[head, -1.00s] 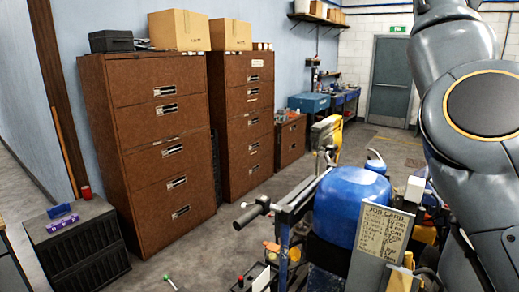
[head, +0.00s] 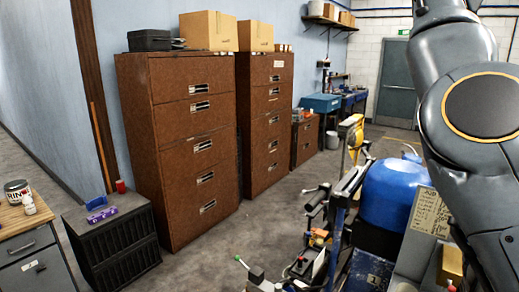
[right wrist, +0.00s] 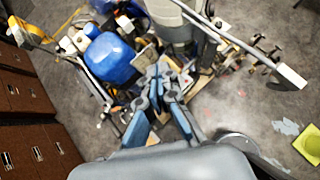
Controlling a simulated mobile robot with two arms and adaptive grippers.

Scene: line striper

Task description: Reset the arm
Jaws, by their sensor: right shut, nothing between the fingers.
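My right arm (head: 470,130) rises along the right side of the head view, bent at a large grey joint. Its gripper is outside that view. In the right wrist view my right gripper (right wrist: 163,74) is shut and empty, with the line striper below and beyond it. The striper has a blue tank (head: 393,195), which also shows in the right wrist view (right wrist: 108,60). Its job card (head: 431,212) is partly behind my arm. My left gripper is in neither view.
Brown filing cabinets (head: 180,140) line the left wall, with cardboard boxes (head: 208,30) on top. A dark crate (head: 112,243) and a desk (head: 30,215) with a can (head: 17,191) stand at the left. Grey floor (head: 225,240) lies open between cabinets and striper.

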